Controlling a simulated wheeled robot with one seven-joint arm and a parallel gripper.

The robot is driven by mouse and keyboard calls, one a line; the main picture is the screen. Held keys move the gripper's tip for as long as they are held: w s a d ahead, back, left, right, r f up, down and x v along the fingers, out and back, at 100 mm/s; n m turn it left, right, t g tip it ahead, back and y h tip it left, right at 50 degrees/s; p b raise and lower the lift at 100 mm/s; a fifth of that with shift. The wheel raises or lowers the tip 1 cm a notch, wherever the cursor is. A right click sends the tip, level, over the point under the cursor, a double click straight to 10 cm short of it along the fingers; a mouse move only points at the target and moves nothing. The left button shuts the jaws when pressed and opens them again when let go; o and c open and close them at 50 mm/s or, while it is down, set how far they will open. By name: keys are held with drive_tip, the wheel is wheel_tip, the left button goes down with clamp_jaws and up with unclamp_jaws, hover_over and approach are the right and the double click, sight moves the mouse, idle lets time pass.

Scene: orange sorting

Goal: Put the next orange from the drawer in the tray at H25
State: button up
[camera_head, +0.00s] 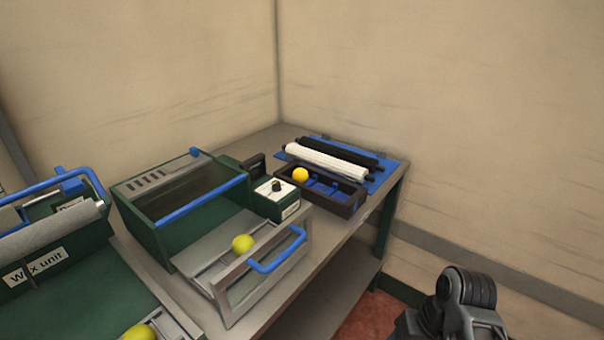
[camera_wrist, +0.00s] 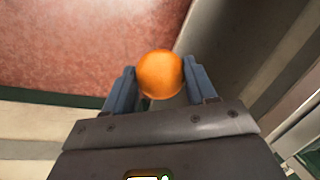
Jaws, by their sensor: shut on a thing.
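In the wrist view my gripper (camera_wrist: 157,82) is shut on an orange (camera_wrist: 159,73), held between its two blue-grey fingers. Below it the wrist view shows reddish floor. In the head view an open drawer (camera_head: 232,296) with a blue handle extends from a green unit. A yellow-green fruit (camera_head: 243,243) lies in the drawer. A dark tray (camera_head: 346,208) with blue inside stands on the table to the right, with one orange fruit (camera_head: 300,174) at its left end. I cannot read an H25 mark. The held orange is not visible in the head view.
A small white-topped box with a black knob (camera_head: 277,197) stands between the green unit (camera_head: 150,215) and the tray. White and black rollers (camera_head: 325,160) lie on a blue base behind the tray. The wax unit (camera_head: 45,262) is at left, with another yellow-green fruit (camera_head: 140,332) in front.

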drive_tip(key=shift+s+d+f+n, duration=0.25)
drive_tip(key=shift+d+f+n, duration=0.35)
drive_tip(key=shift+f+n, duration=0.1)
